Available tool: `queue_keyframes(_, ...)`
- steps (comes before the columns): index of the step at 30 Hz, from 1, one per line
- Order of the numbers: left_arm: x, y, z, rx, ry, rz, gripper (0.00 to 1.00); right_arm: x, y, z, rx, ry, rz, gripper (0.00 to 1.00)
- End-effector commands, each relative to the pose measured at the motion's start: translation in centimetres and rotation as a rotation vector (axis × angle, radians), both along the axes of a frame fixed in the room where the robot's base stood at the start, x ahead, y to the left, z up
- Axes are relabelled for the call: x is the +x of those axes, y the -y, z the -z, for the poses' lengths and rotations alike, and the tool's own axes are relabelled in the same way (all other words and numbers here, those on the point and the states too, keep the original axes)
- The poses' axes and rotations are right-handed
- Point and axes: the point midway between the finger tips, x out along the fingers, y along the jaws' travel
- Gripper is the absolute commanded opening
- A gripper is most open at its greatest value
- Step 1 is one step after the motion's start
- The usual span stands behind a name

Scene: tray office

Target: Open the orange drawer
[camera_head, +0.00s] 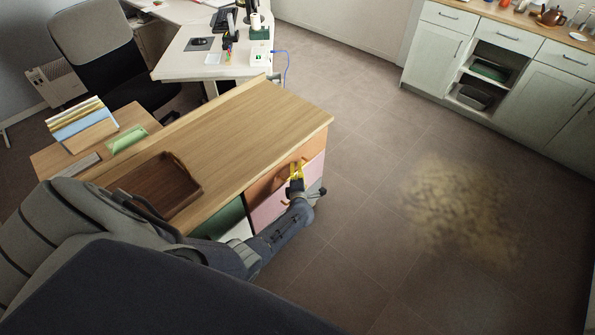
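The orange drawer (313,148) is the top drawer at the right end of the wooden desk's front, just under the desktop. Its front looks flush with the cabinet, with no gap visible. My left gripper (296,170), with yellow fingertips, is at the middle of this front, where a small handle partly shows. The fingers partly cover the handle, and I cannot tell whether they touch it or how far apart they are. My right gripper is not in view.
A pink drawer (272,208) lies below the orange one, and a green front (220,218) is to its left. A brown wooden tray (155,190) sits on the desktop (235,120). The floor (350,215) right of the desk is clear except for a tan rug (455,208).

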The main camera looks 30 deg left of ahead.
Motion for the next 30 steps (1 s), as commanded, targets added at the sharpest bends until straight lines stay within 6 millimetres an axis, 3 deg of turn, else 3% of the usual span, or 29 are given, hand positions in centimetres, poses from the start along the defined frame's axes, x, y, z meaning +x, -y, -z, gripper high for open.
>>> queue_keyframes(12,0.15,-0.12,0.04,0.000,0.000,0.000,0.34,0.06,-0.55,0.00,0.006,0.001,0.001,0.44)
queue_keyframes(21,0.14,-0.11,0.04,0.000,0.000,0.000,0.00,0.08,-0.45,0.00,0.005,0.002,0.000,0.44)
queue_keyframes(30,0.13,-0.17,0.03,0.000,0.000,-0.001,0.00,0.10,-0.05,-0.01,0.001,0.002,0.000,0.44)
